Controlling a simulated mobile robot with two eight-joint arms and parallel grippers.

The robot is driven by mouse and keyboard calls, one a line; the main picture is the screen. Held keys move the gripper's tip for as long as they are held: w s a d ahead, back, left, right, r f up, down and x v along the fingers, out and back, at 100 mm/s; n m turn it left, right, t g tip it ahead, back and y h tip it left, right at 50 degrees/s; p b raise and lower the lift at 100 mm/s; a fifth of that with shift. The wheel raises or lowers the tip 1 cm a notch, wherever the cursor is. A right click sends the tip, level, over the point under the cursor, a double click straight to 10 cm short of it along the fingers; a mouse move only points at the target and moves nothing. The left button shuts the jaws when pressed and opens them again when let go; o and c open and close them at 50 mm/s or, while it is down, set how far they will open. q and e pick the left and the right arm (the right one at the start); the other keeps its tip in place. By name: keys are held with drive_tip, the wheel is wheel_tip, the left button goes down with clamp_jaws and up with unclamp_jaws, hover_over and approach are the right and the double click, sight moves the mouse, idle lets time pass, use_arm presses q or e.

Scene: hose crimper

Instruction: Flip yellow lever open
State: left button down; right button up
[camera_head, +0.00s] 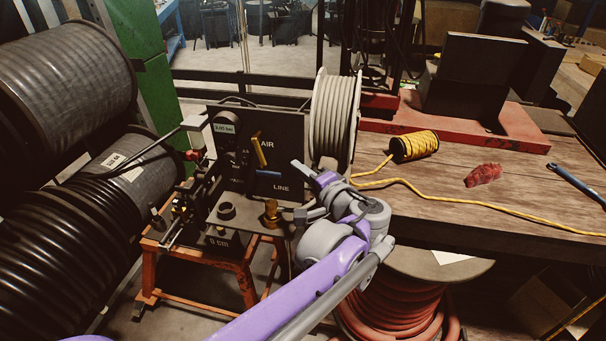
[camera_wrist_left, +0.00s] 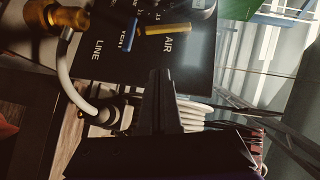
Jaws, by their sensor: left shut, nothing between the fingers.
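The yellow lever (camera_head: 260,150) stands upright and slightly tilted on the black crimper panel (camera_head: 285,135), beside the word AIR. A blue lever (camera_head: 269,175) lies roughly level below it, near the word LINE. In the left wrist view the yellow lever (camera_wrist_left: 168,29) and blue lever (camera_wrist_left: 130,35) show near the top, beyond my fingers. My left gripper (camera_head: 298,167) is to the right of both levers, apart from them. Its dark fingers (camera_wrist_left: 160,72) are shut and empty, pointing toward the panel. My right gripper is not in view.
A pale hose reel (camera_head: 336,115) stands right beside the panel. A brass fitting (camera_head: 271,212) sits below the levers. Large black hose reels (camera_head: 70,240) fill the left. The wooden bench (camera_head: 430,195) at right holds a yellow rope spool (camera_head: 414,146) and a red rag (camera_head: 483,175).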

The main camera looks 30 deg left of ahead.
sight(265, 160)
use_arm(q)
drive_tip(key=a, duration=0.2)
drive_tip(key=w+a+f, duration=0.1)
drive_tip(key=a, duration=0.2)
drive_tip(key=a+f, duration=0.1)
drive_tip(key=a, duration=0.2)
drive_tip(key=shift+w+a, duration=0.15)
drive_tip(key=shift+w, duration=0.25)
drive_tip(key=shift+r, duration=0.1)
drive_tip(key=shift+s+a+f+m+y+b, duration=0.15)
drive_tip(key=shift+a+f+m+y+b, duration=0.35)
drive_tip(key=shift+a+f, duration=0.15)
